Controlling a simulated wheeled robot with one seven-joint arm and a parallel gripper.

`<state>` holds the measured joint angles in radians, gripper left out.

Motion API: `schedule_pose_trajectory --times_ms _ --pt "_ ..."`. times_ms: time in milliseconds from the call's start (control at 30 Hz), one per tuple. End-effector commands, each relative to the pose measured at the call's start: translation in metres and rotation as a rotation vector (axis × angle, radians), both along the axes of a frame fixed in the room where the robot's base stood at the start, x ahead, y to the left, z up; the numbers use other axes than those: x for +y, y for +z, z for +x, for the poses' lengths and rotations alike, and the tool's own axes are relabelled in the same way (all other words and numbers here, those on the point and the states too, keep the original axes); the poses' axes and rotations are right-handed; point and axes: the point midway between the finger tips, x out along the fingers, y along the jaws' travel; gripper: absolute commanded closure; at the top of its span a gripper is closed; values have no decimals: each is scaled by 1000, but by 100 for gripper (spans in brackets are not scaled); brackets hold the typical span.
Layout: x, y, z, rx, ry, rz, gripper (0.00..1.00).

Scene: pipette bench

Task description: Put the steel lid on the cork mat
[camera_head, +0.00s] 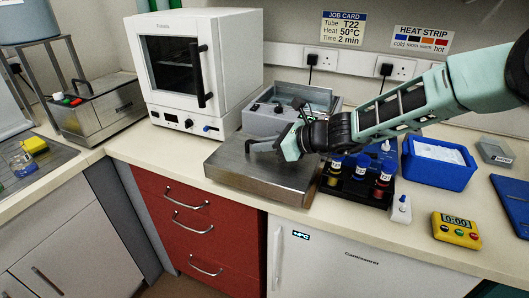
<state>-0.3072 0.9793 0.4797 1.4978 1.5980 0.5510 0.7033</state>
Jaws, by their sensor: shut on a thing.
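The steel lid (235,170) is a broad, flat, brushed-metal slab with a handle on top. It is at the front of the counter, level or nearly so, in front of the grey water bath. My gripper (277,146) comes in from the right and is shut on the lid's handle. I cannot tell whether the lid rests on something or hangs just above the counter. No cork mat shows; anything under the lid is hidden.
The open grey bath (265,121) stands behind the lid, with a white oven (225,75) at left. A dark rack (365,190) of capped bottles is close on the right. A blue ice tub (437,175), white dropper bottle (402,210) and yellow timer (456,230) stand farther right.

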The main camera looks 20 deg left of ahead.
Motion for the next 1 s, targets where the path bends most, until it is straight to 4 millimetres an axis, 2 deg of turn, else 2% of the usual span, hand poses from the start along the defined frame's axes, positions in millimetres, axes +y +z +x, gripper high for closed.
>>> schedule_pose_trajectory --times_ms 100,200,567,600,667,1000 --pt "1 -16 0 4 1 0 100" --pt "1 -23 0 1 1 2 100" --pt "0 -28 0 0 0 2 100" --pt "0 -28 0 1 0 0 81" --pt "0 -28 0 1 0 0 68" --pt "0 -24 0 1 1 0 68"
